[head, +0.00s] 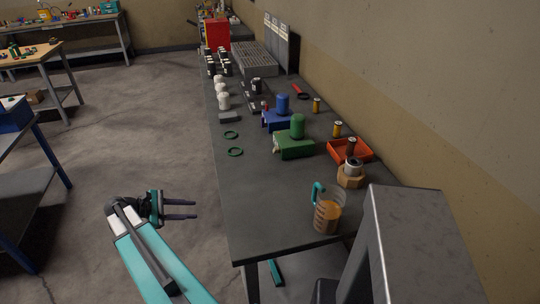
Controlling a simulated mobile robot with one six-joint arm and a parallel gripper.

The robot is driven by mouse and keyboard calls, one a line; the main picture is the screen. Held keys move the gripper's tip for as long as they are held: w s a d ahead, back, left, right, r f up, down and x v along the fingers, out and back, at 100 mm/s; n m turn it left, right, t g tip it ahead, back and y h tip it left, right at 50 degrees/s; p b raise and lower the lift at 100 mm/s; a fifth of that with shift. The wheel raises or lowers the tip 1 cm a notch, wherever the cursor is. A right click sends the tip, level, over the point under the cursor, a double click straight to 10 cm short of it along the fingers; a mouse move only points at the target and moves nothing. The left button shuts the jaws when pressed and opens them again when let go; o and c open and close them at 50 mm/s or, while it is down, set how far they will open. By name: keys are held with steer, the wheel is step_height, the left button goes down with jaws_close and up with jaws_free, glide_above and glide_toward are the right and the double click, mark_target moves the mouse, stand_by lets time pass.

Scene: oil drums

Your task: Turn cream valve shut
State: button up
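A small cream part (276,151) shows at the left end of the green stand (296,146) on the long dark bench; it may be the cream valve, but it is too small to tell which way it is turned. A green drum (298,126) stands on the green stand. My gripper (195,209) is over the floor left of the bench, its two dark fingers parallel, apart and pointing right. It is open and empty, well clear of the green stand.
A jug (327,212) of amber liquid stands at the bench's near end, by a brown nut-shaped piece (351,175) and an orange tray (364,149). Beyond are a blue stand (278,120) with a blue drum (282,103), green rings (235,152) and white cylinders (223,101). The bench's near left top is clear.

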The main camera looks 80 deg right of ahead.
mark_target(274, 149)
steer(key=s+d+r+m+g+b, duration=0.1)
steer(key=s+d+r+g, duration=0.1)
steer(key=s+d+r, duration=0.4)
steer(key=s+d+r+m+g, duration=0.1)
steer(key=s+d+r+g, duration=0.1)
steer(key=d+r, duration=0.35)
steer(key=s+d+g+b, duration=0.1)
steer(key=s, duration=0.1)
steer(key=s+d+r+m+b, duration=0.1)
steer(key=s+d, duration=0.1)
steer(key=s+d+r+m+g+b, duration=0.1)
steer(key=s+d, duration=0.1)
steer(key=shift+r+g, duration=0.25)
steer(key=shift+g, duration=0.05)
steer(key=shift+s+d+r, duration=0.15)
steer(key=shift+s, duration=0.1)
steer(key=shift+s, duration=0.1)
steer(key=shift+p+x, duration=1.5)
steer(key=shift+x, duration=5.3)
